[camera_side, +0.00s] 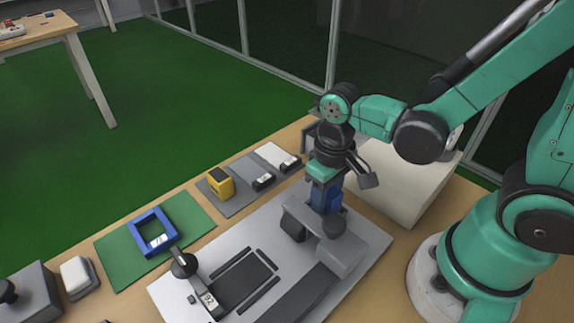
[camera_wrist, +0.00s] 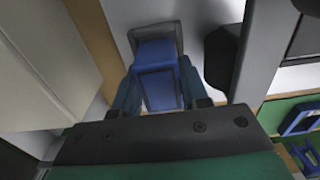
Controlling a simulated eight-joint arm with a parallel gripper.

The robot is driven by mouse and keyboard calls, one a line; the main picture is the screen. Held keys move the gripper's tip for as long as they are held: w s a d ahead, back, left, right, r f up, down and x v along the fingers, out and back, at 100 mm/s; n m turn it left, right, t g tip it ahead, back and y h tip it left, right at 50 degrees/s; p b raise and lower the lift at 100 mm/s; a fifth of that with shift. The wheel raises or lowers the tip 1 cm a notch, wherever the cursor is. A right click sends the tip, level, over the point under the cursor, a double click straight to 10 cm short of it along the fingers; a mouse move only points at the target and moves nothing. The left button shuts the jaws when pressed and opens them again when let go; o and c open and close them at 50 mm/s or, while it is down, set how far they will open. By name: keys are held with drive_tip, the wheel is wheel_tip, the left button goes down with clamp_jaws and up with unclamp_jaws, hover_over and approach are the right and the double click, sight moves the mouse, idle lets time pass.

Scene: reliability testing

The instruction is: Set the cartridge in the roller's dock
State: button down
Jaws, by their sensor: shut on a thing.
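My gripper (camera_side: 324,203) points down over the grey machine, and its fingers are shut on a blue block (camera_wrist: 158,88), which seems to be the cartridge. In the side view the block (camera_side: 336,201) shows beside the fingers, just behind the machine's grey housing (camera_side: 343,256). This housing, with dark rounded parts on it, seems to be the roller. In the wrist view a grey frame (camera_wrist: 177,31) borders the block's far end; it may be the dock. I cannot tell whether the block sits in it or is above it. The block's lower end is hidden in the side view.
A yellow block (camera_side: 220,183) and small dark and white pieces sit on grey mats at the back. A blue square frame (camera_side: 140,234) lies on a green mat (camera_side: 115,252). A lever with a black knob (camera_side: 184,265) stands on the machine's plate. A large pale box (camera_side: 405,190) is right of my gripper.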

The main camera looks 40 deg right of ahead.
drive_tip(key=shift+f, duration=0.4)
drive_tip(key=shift+c, duration=1.8)
unclamp_jaws()
drive_tip(key=shift+a, duration=0.1)
drive_tip(key=shift+r, duration=0.1)
drive_tip(key=shift+r, duration=2.9)
drive_tip(key=w+d+r+t, duration=0.3)
drive_tip(key=d+r+t, duration=0.1)
drive_tip(key=t, duration=0.3)
drive_tip(key=shift+w+r, duration=0.15)
drive_tip(key=shift+r, duration=0.55)
